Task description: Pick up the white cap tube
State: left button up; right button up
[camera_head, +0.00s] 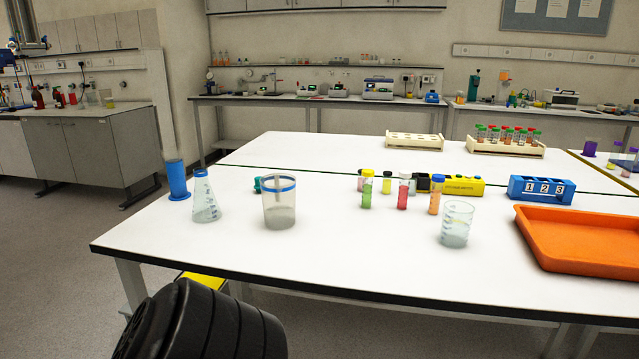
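The white cap tube (403,191) stands upright on the white table, with red contents. It stands between a yellow cap tube (367,189) with green contents on its left and a blue cap tube (435,194) with orange contents on its right. All three stand apart from one another. Neither of my grippers is in view.
A blue rack (541,190) marked 1 2 3 and an orange tray (585,243) are to the right. A beaker (457,224) stands in front of the tubes. A larger beaker (279,203) and a flask (205,198) stand left. Small bottles stand close behind.

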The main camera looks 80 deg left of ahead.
aim_at(405, 176)
jog(key=u, duration=2.1)
